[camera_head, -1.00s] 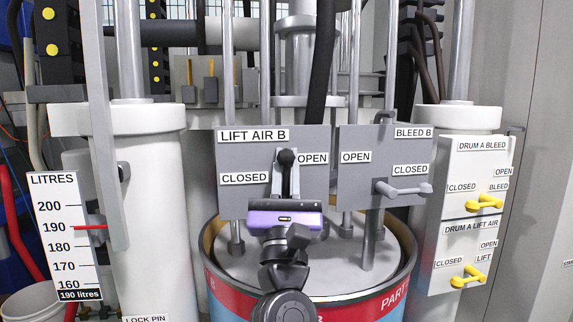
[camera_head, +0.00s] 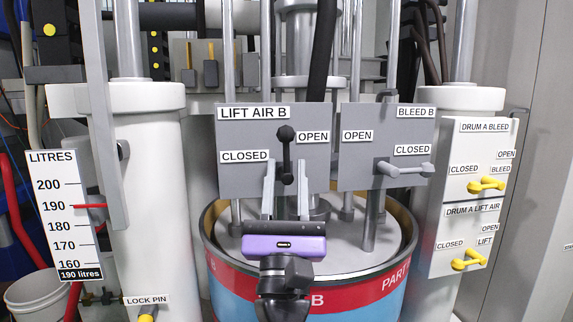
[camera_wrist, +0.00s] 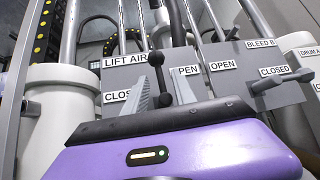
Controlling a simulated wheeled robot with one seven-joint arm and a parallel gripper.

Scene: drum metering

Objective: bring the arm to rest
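My gripper (camera_head: 286,185) is in front of the LIFT AIR B panel (camera_head: 245,135), its two grey fingers apart and pointing up at the panel. The black lift air lever (camera_head: 286,150) stands upright between the CLOSED and OPEN labels, just above the fingertips. In the wrist view the lever (camera_wrist: 156,72) shows beyond the gap between the fingers (camera_wrist: 162,90), with nothing held. Whether a finger touches the lever is hard to tell.
The BLEED B lever (camera_head: 404,169) sticks out to the right. Drum B (camera_head: 350,292) stands below my gripper. White columns (camera_head: 140,200) flank it. Yellow drum A levers (camera_head: 487,185) are at right. The litres scale (camera_head: 62,215) has its red pointer near 190.

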